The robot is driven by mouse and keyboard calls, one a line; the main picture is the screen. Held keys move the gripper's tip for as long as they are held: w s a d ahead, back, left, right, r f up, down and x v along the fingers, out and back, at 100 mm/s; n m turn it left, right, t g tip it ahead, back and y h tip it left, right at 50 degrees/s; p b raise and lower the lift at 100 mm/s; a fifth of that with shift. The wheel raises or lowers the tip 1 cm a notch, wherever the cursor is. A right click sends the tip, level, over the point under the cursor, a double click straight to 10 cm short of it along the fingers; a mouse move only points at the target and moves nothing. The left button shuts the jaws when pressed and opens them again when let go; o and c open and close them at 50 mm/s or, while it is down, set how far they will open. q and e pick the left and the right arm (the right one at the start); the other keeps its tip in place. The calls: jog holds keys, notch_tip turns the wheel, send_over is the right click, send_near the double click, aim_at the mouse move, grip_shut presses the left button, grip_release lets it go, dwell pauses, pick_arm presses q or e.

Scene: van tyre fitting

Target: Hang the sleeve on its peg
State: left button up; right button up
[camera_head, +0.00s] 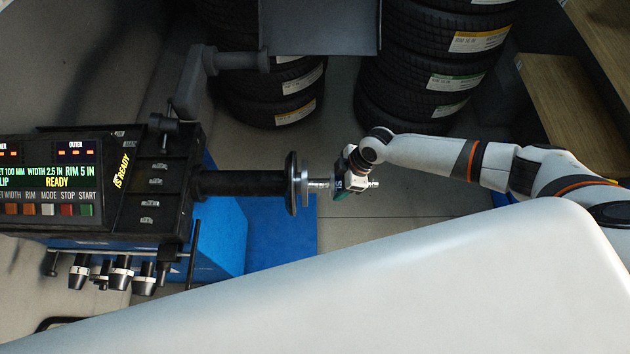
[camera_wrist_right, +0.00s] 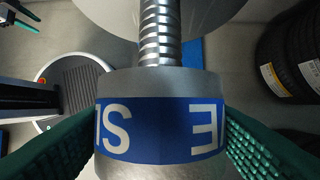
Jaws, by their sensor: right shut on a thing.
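The sleeve is a grey cylinder with a blue lettered band (camera_wrist_right: 160,130), large in the right wrist view. My right gripper (camera_head: 345,183) is shut on it, with green ribbed fingers on both sides of the band. The threaded shaft (camera_head: 318,184) of the machine runs in line with the sleeve, and its tip shows beyond the gripper, so the sleeve appears to be around the shaft. Several black and silver cones (camera_head: 121,272) hang under the machine; I cannot tell which peg is the sleeve's. A green part at the wrist view's top left may be my left gripper, its state unclear.
The balancing machine (camera_head: 150,190) with its lit display stands at left, its round flange (camera_head: 293,183) near the sleeve. Tyre stacks (camera_head: 420,70) stand at the back. A large pale panel (camera_head: 430,290) covers the lower right. Floor is clear between shaft and tyres.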

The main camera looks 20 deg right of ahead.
aim_at(373, 181)
jog(key=shift+s+d, duration=0.25)
jog(key=shift+d, duration=0.65)
jog(key=shift+s+d, duration=0.25)
jog(key=shift+d, duration=0.65)
jog(key=shift+s+d+b, duration=0.15)
jog(key=shift+s+d, duration=0.05)
jog(key=shift+d, duration=0.5)
jog(key=shift+s+d+b, duration=0.2)
jog(key=shift+s+d, duration=0.05)
jog(key=shift+d, duration=0.5)
jog(key=shift+s+d+b, duration=0.15)
jog(key=shift+s+d, duration=0.05)
jog(key=shift+d, duration=0.5)
jog(key=s+d+b, duration=0.2)
jog(key=d, duration=0.6)
jog(key=shift+s, duration=0.15)
